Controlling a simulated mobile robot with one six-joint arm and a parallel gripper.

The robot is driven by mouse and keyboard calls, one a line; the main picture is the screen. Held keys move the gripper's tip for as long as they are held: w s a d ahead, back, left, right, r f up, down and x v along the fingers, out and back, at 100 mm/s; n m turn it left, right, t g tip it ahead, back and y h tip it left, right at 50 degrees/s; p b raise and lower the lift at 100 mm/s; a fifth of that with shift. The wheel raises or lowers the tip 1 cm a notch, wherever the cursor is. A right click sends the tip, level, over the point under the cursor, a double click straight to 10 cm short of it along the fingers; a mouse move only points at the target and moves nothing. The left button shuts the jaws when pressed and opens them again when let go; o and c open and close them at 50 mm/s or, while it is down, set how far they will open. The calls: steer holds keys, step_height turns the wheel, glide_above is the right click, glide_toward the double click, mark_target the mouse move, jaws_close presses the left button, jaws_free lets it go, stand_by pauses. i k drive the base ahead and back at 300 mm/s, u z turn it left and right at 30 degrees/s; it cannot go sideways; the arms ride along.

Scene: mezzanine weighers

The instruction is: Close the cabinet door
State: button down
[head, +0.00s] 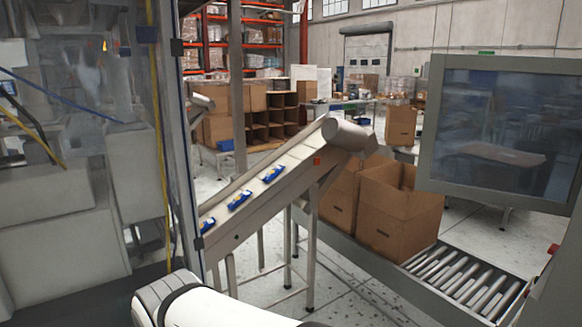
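A grey-framed panel (436,120) with a dark, reflective pane stands upright at the right of the head view. It could be the cabinet door or a screen; I cannot tell which. Its right edge meets a grey structure at the picture's edge, and no handle shows on it. At the left, a tall clear panel (110,150) encloses machinery; whether it is a door is unclear. A white rounded part of my arm shows at the bottom, apart from the grey-framed panel in the picture. My gripper is not in view.
A sloping conveyor (290,170) carries several blue packets (238,199) up to a roller end. Open cardboard boxes (400,215) stand on a lower line beside a roller conveyor (465,280). Red-orange racks (240,45) stand far back. Some pale floor shows beneath the conveyor.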

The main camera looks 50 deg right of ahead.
mark_target(508, 136)
steer(key=i, duration=1.15)
steer(key=z, duration=2.35)
steer(key=i, duration=1.05)
